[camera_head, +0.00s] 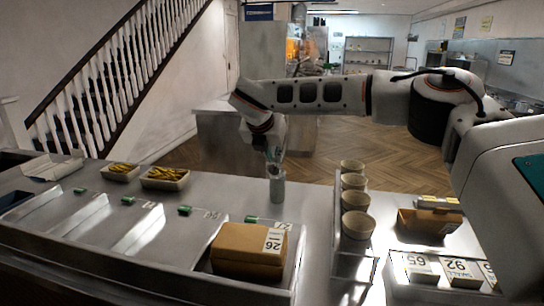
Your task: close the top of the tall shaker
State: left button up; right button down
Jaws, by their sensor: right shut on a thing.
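The tall shaker (277,190) is a slim grey-green cylinder standing upright on the steel counter, near its far edge. My right gripper (274,162) points down onto the shaker's upper end and is shut at its top. The gripper hides the shaker's top, so I cannot tell whether the lid is open or closed. My left gripper is not in view.
A row of paper cups (357,224) in a rack stands right of the shaker. A brown box (248,250) lies in a front bay. Two trays of fries (165,179) stand at the left. The counter (225,197) around the shaker is clear.

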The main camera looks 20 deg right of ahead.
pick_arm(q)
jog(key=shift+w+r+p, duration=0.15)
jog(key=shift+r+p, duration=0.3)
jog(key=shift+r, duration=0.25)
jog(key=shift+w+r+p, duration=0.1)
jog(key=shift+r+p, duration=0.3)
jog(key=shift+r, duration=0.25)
pick_arm(e)
jog(key=shift+w+d+r+g+y, duration=0.2)
jog(key=shift+w+d+g+y, duration=0.15)
jog(key=shift+w+g+y, duration=0.2)
jog(key=shift+s, duration=0.1)
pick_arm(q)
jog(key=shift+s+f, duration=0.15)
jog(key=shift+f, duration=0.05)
pick_arm(e)
jog(key=c, duration=2)
grip_release()
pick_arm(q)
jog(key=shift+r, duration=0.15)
pick_arm(e)
jog(key=v, duration=1.2)
